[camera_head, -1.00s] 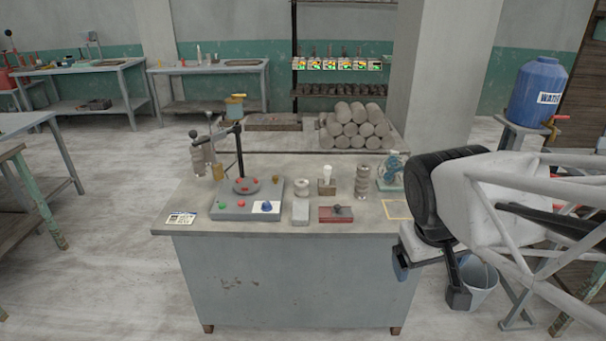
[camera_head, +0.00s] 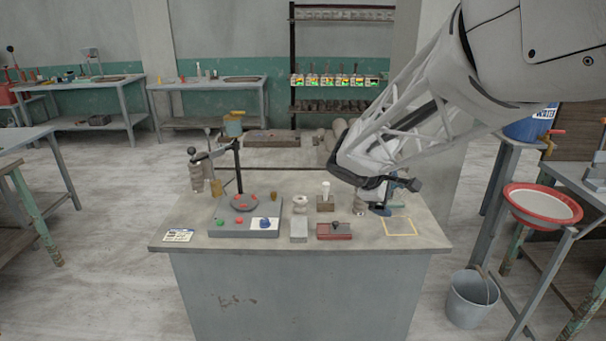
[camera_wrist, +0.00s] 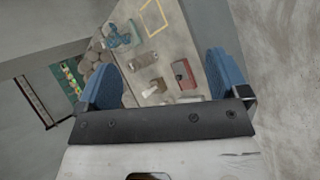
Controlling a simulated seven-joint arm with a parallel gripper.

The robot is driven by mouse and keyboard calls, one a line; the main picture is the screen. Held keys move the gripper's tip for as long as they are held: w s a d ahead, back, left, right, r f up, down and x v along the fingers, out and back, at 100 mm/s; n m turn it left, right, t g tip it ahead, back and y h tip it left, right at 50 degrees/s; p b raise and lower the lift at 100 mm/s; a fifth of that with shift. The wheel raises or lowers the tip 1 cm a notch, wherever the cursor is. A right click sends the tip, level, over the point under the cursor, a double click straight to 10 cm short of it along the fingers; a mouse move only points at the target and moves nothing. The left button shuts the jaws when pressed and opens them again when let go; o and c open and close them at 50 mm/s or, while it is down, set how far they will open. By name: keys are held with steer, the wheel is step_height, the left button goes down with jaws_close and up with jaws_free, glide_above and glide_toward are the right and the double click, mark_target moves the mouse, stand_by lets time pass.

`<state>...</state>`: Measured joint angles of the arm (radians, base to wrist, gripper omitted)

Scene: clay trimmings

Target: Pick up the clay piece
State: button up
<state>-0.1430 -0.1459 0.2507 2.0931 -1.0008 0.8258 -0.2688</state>
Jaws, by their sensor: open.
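My gripper (camera_wrist: 165,80) is open, with its two blue pads apart and nothing between them. In the head view it hangs over the right back part of the grey workbench (camera_head: 290,300), pointing down. I cannot tell which one is the clay piece. The red block also shows in the wrist view (camera_wrist: 183,73), beyond the gripper and apart from it.
A control box (camera_head: 243,230) with coloured buttons and a round plate stands left of centre. A white-topped item on a wooden block (camera_head: 326,203) stands at the middle. A yellow outlined square (camera_head: 399,227) at the right is empty. My arm hides part of the bench's right back.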

steer(key=w+a+f+n+t, duration=0.1)
steer(key=w+a+f+n, duration=0.1)
steer(key=w, duration=0.3)
steer(key=w+a+f+n+t, duration=0.1)
steer(key=w+a+f+n, duration=0.1)
steer(key=w, duration=0.4)
steer(key=n+t+y, duration=0.3)
steer(key=n+t, duration=0.3)
steer(key=n, duration=1)
glide_toward(299, 200)
steer(key=x, duration=0.3)
steer(key=shift+w, duration=0.45)
steer(key=shift+d, duration=0.1)
steer(key=shift+x, duration=1.3)
steer(key=shift+f, duration=0.1)
steer(key=shift+x, duration=2.55)
steer(key=shift+f, duration=0.1)
steer(key=shift+c, duration=0.4)
